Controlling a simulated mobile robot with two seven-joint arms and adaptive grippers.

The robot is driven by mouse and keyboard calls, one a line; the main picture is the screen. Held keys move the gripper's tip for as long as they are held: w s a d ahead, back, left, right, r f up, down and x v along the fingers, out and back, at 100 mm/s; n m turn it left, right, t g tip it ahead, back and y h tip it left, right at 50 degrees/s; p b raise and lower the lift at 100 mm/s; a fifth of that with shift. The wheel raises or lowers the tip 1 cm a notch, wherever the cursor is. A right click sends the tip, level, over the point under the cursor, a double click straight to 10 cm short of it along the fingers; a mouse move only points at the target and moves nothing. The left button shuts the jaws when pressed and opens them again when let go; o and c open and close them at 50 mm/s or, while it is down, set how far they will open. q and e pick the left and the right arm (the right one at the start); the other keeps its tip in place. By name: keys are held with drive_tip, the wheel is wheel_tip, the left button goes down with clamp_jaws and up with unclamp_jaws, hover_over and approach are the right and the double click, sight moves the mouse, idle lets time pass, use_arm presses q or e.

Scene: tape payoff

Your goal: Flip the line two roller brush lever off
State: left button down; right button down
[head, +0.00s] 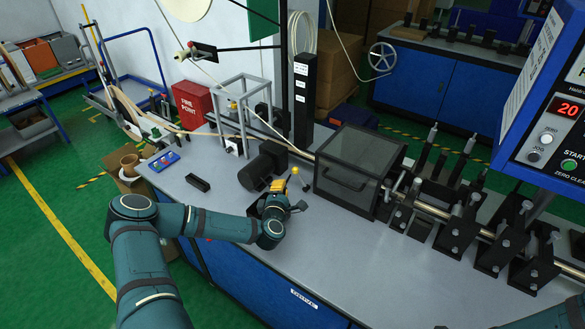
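My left arm reaches in from the left over the grey bench top, and its gripper (292,204) is low beside the black motor (262,166). The fingers are small and dark here, and I cannot tell whether they are open or shut. A small lever with a yellow ball knob (295,170) stands just beyond the gripper; I see no clear contact. No readable label marks it as the line two roller brush lever. My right gripper is not in view.
The clear-sided box (350,172) and a shaft in black brackets (456,234) occupy the bench's right. A control panel (553,140) reading 20 hangs at upper right. A blue button box (164,161) and black block (198,183) lie left. The front bench top (335,255) is clear.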

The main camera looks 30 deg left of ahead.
sight(300, 179)
use_arm(q)
drive_tip(key=shift+a, duration=0.1)
idle(0.3)
drive_tip(key=x, duration=1)
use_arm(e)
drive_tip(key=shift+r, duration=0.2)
use_arm(q)
drive_tip(key=shift+r, duration=0.1)
drive_tip(key=shift+d+r, duration=0.8)
drive_tip(key=shift+d, duration=0.3)
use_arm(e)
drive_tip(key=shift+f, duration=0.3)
use_arm(q)
drive_tip(key=shift+s, duration=0.1)
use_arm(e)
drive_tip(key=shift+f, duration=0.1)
